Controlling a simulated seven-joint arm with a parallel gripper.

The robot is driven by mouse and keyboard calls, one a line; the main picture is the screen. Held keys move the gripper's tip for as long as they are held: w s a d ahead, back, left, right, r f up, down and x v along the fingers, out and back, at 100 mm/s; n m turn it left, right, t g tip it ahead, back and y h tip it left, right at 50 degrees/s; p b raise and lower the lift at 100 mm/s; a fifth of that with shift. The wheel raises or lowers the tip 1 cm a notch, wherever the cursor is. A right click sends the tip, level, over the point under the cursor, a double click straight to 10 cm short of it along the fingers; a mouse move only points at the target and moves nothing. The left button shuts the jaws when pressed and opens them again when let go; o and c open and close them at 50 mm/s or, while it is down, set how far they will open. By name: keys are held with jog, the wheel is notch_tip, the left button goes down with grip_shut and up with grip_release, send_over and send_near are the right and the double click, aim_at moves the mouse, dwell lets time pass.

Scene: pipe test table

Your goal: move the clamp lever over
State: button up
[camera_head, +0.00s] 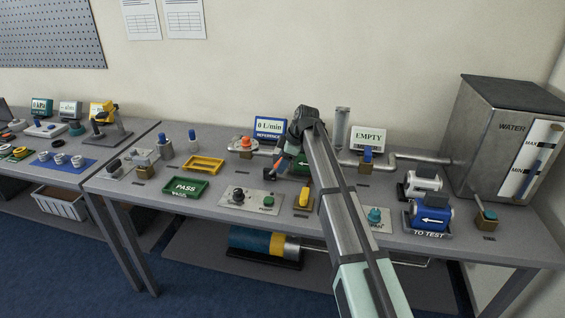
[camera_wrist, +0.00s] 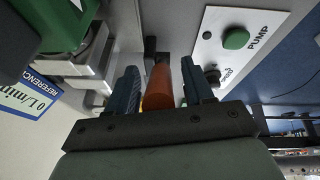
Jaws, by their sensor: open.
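The clamp lever appears to be the orange cylindrical grip (camera_wrist: 158,84) in the wrist view, with a dark part at its far end. It also shows as a small orange piece (camera_head: 277,163) in the head view, partly hidden by my gripper. My gripper (camera_wrist: 159,68) is open, with one dark finger on each side of the orange grip. I see narrow gaps beside the grip, and cannot tell whether either finger touches it. In the head view my gripper (camera_head: 279,164) is low over the bench, left of a green block with an arrow (camera_head: 301,167).
The pump panel (camera_head: 250,200) with a green button lies in front. A yellow-handled part (camera_head: 303,197) stands right of it. The REFERENCE display (camera_head: 270,127) and an orange-topped pipe fitting (camera_head: 246,143) are behind. A yellow tray (camera_head: 203,164) and green PASS tray (camera_head: 184,188) lie left.

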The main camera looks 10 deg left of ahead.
grip_shut()
dwell(0.3)
